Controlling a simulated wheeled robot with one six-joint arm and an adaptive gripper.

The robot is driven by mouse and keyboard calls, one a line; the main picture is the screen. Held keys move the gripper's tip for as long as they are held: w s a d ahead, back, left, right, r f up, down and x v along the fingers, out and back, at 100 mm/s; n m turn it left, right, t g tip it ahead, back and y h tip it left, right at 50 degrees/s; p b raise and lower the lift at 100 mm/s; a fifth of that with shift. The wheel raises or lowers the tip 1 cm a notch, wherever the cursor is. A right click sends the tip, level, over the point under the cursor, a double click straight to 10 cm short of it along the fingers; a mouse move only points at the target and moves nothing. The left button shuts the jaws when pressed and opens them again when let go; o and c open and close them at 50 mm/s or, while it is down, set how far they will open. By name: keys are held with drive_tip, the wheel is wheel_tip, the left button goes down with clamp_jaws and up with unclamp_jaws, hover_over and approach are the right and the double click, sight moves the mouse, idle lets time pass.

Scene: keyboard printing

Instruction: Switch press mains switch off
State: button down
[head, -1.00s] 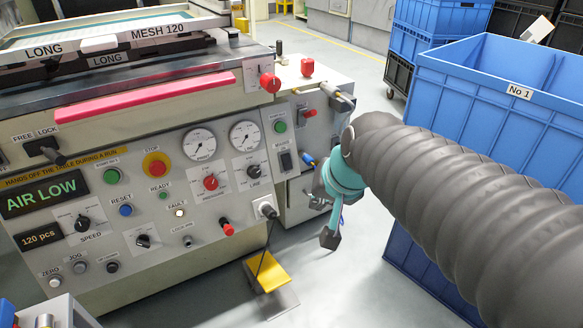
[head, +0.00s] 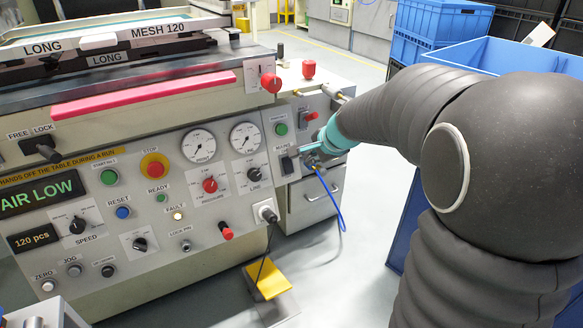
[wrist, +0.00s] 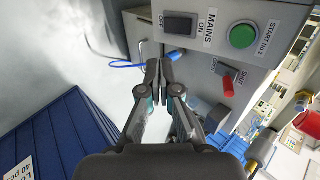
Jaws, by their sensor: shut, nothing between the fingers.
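The mains switch (head: 287,165) is a black rocker on the side cabinet's front panel, right of the main press panel. In the wrist view the rocker (wrist: 179,26) shows beside a MAINS label, with OFF at its left end and ON near its right. My gripper (head: 298,151) is at the panel by the upper part of the switch. In the wrist view my gripper (wrist: 160,70) has its fingertips together and empty, with the rocker beyond and above them. I cannot tell whether the fingertips touch the switch, or which way the rocker is set.
A green START No.2 button (wrist: 242,36) and a red valve handle (wrist: 228,86) sit near the switch. A blue hose (head: 330,195) hangs below it. A blue crate (head: 470,55) stands to the right. A yellow pedal (head: 267,281) is on the floor.

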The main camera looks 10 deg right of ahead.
drive_tip(key=b, duration=0.2)
approach(289, 170)
wheel_tip(289, 170, down, 4)
drive_tip(key=w, duration=0.2)
drive_tip(key=w+a+f, duration=0.1)
drive_tip(key=shift+w+f, duration=0.1)
drive_tip(key=shift+w+a+f, duration=0.1)
drive_tip(key=shift+w+f, duration=0.1)
drive_tip(key=shift+w, duration=0.25)
drive_tip(key=shift+f, duration=0.1)
drive_tip(key=shift+w+a+f, duration=0.1)
drive_tip(key=shift+w+f, duration=0.15)
drive_tip(key=shift+f, duration=0.1)
drive_tip(key=shift+r, duration=0.35)
